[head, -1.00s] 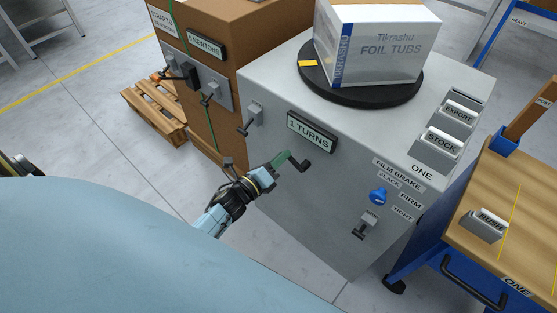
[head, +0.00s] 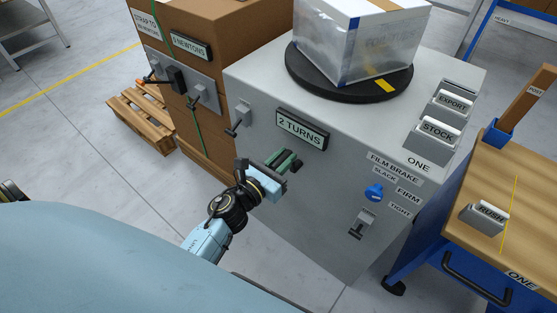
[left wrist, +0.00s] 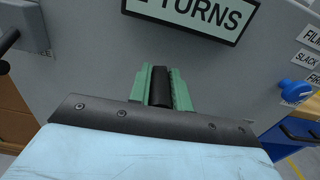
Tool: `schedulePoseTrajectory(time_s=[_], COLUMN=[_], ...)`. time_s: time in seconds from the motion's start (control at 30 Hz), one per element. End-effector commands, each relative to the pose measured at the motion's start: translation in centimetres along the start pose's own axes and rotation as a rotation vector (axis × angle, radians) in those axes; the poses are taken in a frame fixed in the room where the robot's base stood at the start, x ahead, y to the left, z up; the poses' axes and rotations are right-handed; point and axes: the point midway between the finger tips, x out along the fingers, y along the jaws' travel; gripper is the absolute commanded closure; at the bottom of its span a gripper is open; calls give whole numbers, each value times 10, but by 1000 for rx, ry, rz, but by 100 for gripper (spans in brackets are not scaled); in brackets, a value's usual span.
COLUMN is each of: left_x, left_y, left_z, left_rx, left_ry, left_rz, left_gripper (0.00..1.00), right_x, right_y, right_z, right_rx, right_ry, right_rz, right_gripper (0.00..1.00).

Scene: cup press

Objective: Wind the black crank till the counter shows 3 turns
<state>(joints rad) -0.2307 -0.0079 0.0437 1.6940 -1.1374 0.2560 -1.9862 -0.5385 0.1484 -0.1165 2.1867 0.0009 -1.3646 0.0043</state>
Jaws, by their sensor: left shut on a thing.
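The grey machine carries a counter (head: 301,129) that reads "2 TURNS" in the head view; its lower part, ending in "TURNS", shows in the left wrist view (left wrist: 196,12). The black crank (head: 295,166) is on the front face below the counter and is partly hidden by my gripper. My left gripper (head: 281,161) has green fingers and is shut on the crank's black handle. In the left wrist view the black handle (left wrist: 160,88) sits between the two green fingers. My right gripper is not in view.
A black turntable (head: 330,88) on the machine bears a wrapped white box (head: 350,55). A black lever (head: 238,120) is left of the counter; a blue knob (head: 374,192) and another lever (head: 360,225) are to the right. A wooden-topped bench (head: 480,240) stands at right.

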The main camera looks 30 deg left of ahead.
Motion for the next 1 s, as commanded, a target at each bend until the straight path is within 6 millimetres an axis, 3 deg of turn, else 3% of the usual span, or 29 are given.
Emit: schedulePoseTrajectory(time_s=[0.4,0.97,1.0], left_x=[0,-1,-1], left_y=[-13,-15,-15], left_z=[-1,-1,-1], left_rx=[197,224,224], left_ry=[2,4,4], left_rz=[-1,-2,-2], left_gripper=[100,100,78], right_x=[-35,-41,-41], right_y=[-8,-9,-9], right_z=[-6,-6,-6], right_rx=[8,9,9], right_ry=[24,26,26], right_rz=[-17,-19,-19], right_gripper=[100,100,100])
